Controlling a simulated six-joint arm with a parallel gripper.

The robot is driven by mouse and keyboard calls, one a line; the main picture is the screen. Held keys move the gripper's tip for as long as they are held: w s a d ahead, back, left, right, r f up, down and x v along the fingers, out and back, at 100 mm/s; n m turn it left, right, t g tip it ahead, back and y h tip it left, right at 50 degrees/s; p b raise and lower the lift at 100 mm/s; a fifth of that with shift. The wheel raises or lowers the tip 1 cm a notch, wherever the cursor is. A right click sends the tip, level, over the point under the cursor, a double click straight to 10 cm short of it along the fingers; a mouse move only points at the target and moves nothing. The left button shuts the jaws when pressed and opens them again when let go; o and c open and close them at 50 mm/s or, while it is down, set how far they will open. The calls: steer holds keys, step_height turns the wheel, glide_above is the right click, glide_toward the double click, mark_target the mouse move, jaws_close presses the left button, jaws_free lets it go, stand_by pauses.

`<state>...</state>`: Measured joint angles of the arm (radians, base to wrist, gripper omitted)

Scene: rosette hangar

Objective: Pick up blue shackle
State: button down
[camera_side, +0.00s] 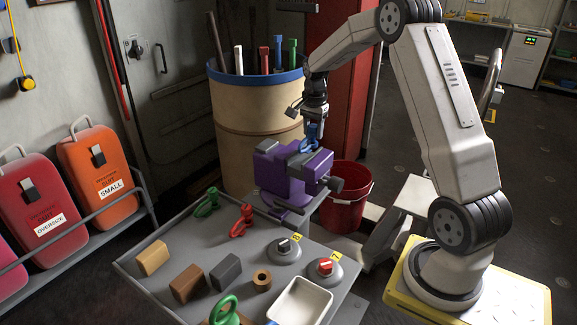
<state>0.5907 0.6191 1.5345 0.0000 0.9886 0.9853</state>
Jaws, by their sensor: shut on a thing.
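The blue shackle (313,133) is at the top of the purple vise (283,176), in the middle of the picture. My gripper (314,122) points down from above and is shut on the blue shackle. The gripper's fingers are small here and partly hide the shackle's upper part. I cannot tell whether the shackle touches the vise jaws or hangs just over them.
A green shackle (207,202) and a red shackle (242,221) lie on the grey table (140,262). Several blocks, two round knobs and a white tray (301,303) stand nearer. A tan barrel (250,125) with tools stands behind the vise; a red bucket (346,205) is right.

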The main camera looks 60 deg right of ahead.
steer(key=shift+r, duration=0.55)
steer(key=shift+r, duration=0.2)
steer(key=shift+r, duration=1.85)
